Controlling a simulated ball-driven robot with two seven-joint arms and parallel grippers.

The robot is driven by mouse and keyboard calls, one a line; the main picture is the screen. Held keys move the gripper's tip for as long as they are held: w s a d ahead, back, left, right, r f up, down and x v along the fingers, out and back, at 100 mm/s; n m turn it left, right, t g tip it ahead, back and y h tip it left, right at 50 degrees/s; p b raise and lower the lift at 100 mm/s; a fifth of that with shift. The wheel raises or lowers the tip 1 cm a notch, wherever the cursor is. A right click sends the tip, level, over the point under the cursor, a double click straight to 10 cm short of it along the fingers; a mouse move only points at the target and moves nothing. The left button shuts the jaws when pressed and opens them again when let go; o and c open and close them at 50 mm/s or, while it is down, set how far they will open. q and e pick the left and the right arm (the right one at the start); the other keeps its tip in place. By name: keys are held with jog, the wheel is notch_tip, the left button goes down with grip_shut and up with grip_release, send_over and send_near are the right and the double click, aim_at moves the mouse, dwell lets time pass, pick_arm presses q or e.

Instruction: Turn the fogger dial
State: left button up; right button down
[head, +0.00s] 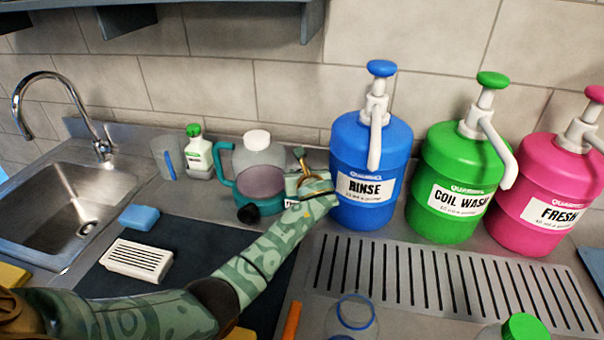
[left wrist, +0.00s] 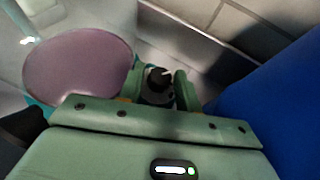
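The fogger (head: 258,160) stands on the counter left of the blue pump jug. It has a clear tank with a white cap, a teal handle and base, and a black nozzle. Its mauve tank contents show in the left wrist view (left wrist: 75,70). The black dial (left wrist: 158,86) with a white mark sits between the fingers of my left gripper (left wrist: 160,86), with narrow gaps seeming to show beside it. In the head view my left gripper (head: 306,183) is at the fogger's right side, and the dial is hidden there. My right gripper is not in view.
The blue RINSE jug (head: 365,215) stands close right of my left gripper, then the green jug (head: 455,220) and pink jug (head: 535,235). A slotted drain (head: 440,275) lies in front. A white-green bottle (head: 199,155), blue sponge (head: 139,217) and sink (head: 75,205) are left.

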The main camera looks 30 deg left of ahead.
pick_arm(q)
jog(key=p+v, duration=0.5)
jog(key=v, duration=1.1)
jog(key=shift+d+p, duration=0.2)
jog(key=shift+p, duration=0.2)
jog(key=shift+s, duration=0.15)
